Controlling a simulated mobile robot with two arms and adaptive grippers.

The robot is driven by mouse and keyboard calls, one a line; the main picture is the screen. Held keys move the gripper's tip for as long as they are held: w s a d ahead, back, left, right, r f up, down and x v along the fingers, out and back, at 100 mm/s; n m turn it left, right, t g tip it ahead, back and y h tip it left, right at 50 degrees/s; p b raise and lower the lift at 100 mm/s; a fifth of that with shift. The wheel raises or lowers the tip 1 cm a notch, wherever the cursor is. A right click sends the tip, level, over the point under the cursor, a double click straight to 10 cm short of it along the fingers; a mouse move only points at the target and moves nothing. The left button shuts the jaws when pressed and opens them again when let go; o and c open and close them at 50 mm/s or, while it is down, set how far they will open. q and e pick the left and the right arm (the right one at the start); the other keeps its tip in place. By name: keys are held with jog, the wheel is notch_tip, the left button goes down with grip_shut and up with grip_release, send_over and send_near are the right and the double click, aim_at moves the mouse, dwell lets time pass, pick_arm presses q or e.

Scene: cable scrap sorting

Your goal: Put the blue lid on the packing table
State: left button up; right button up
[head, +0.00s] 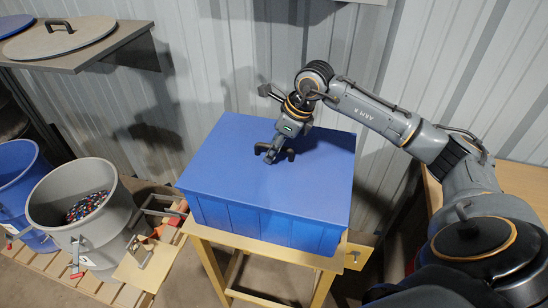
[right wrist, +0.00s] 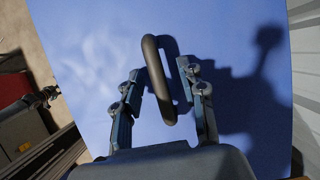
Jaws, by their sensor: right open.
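A flat rectangular blue lid (head: 225,150) with a dark bar handle (right wrist: 153,68) covers a blue crate (head: 250,220). My right gripper (head: 270,156) is at the handle in the middle of this lid. In the right wrist view my right gripper (right wrist: 160,78) is open, with one finger on each side of the handle. The handle stands between the fingers, apparently not clamped. A wooden tabletop (head: 522,185) shows at the right, partly hidden behind my right arm; I cannot tell whether it is the packing table. My left gripper is out of view.
The crate stands on a yellow wooden stand (head: 225,240). At left are a grey drum (head: 48,200) with mixed scraps and a blue drum (head: 14,168). A shelf (head: 100,50) above holds a round grey lid (head: 60,38) and a round blue lid (head: 14,25). A corrugated wall stands behind.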

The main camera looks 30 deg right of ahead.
grip_shut()
jog(key=shift+r, duration=0.1)
